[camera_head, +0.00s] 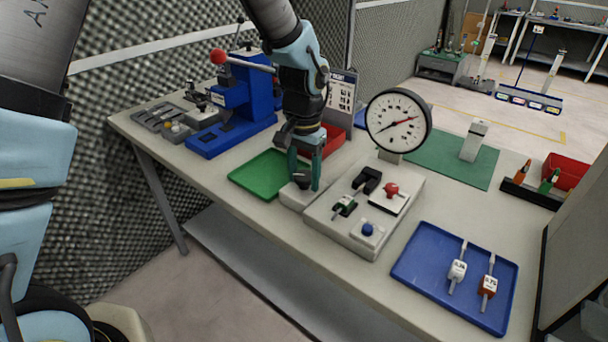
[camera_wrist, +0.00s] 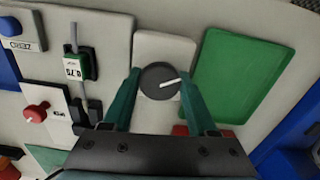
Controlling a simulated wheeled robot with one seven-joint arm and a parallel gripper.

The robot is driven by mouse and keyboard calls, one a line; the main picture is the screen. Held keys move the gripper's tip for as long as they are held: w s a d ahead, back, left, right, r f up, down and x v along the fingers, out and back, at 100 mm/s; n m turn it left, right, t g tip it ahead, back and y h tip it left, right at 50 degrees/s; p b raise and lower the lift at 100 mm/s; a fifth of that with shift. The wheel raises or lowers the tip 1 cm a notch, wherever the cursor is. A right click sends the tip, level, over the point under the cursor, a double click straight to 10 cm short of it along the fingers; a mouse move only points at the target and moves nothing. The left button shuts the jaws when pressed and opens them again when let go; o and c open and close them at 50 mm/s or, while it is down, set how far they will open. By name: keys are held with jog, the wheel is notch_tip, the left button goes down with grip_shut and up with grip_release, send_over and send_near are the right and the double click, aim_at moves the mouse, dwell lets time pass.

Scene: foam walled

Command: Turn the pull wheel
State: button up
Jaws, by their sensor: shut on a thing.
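The pull wheel (camera_wrist: 154,84) is a dark round disc with a white line on its face. It sits on a pale block (camera_wrist: 163,48), which also shows in the head view (camera_head: 293,197). My gripper (camera_head: 304,178) points down over this block. In the wrist view its two green fingers (camera_wrist: 160,88) stand on either side of the wheel, closed on its rim. The white line points to the right and slightly up in that view. In the head view the fingers mostly hide the wheel.
A green tray (camera_head: 258,175) lies left of the block. A grey fixture plate (camera_head: 325,222) with a red knob (camera_head: 391,190) and a blue button (camera_head: 367,229) is close on the right. A dial gauge (camera_head: 398,121) stands behind it. A blue tray (camera_head: 430,285) lies front right.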

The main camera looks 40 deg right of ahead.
aim_at(304, 175)
jog(key=shift+m, duration=0.5)
jog(key=o, duration=1.4)
notch_tip(304, 175, up, 11)
jog(key=shift+f+b, duration=0.1)
jog(key=shift+b, duration=1.05)
